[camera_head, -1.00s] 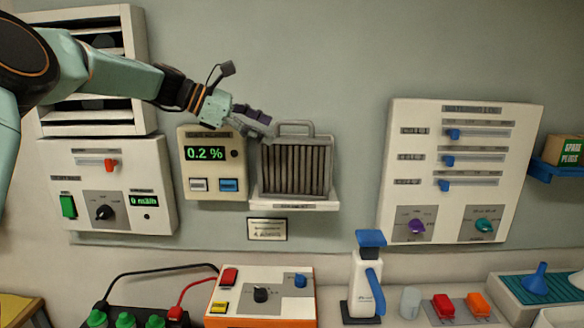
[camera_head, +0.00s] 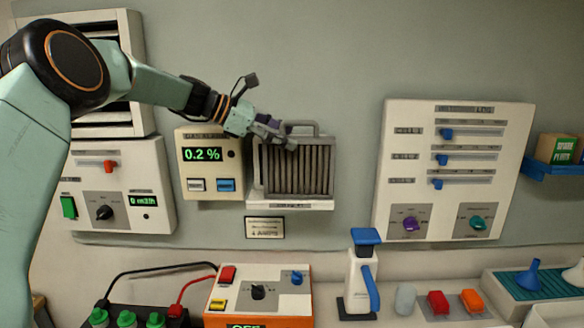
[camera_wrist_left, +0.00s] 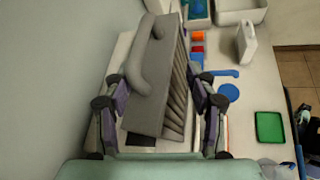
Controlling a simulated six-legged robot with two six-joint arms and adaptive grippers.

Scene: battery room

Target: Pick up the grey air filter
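The grey air filter (camera_head: 295,168), a pleated block with a loop handle on top, stands upright on a small white wall shelf (camera_head: 290,205). It also shows in the left wrist view (camera_wrist_left: 160,112), handle toward the left. My left gripper (camera_head: 284,138) reaches in from the left and overlaps the filter's upper left corner in the head view. In the left wrist view the left gripper (camera_wrist_left: 162,88) is open, with one finger on each side of the filter's body. The fingers hide part of its edges; whether they touch it I cannot tell. My right gripper is not in view.
A panel reading 0.2 % (camera_head: 209,165) sits just left of the filter. A slider panel (camera_head: 452,170) hangs to the right, with bare wall between. Below are an orange-and-white control box (camera_head: 258,290) and a white-and-blue bottle (camera_head: 361,275).

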